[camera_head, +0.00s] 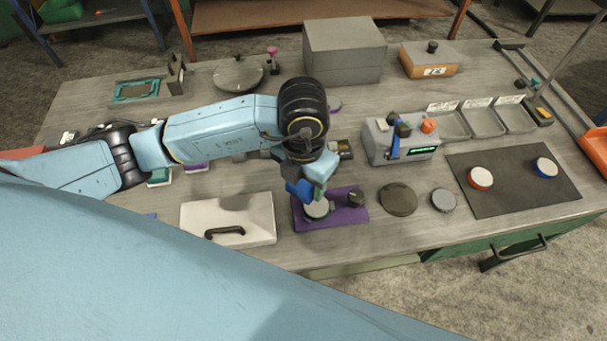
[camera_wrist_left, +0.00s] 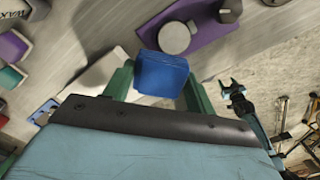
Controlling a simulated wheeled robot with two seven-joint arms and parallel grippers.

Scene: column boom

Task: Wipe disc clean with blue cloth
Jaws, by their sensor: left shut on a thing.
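My left gripper (camera_head: 312,180) is shut on the blue cloth (camera_head: 298,190), a folded blue pad. In the left wrist view the cloth (camera_wrist_left: 160,75) sits between the green fingers. A pale grey disc (camera_head: 316,209) lies on a purple base (camera_head: 335,217) just below the gripper in the head view; the gripper partly covers it. In the left wrist view the disc (camera_wrist_left: 175,38) shows beside the cloth's far edge. I cannot tell whether cloth and disc touch. My right gripper is not in view.
A white board with a black handle (camera_head: 228,218) lies left of the purple base. A dark round plate (camera_head: 398,199) and a grey disc (camera_head: 444,200) lie to its right. A dark mat (camera_head: 515,193) holds red-rimmed and blue-rimmed discs. A grey device (camera_head: 400,143) stands behind.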

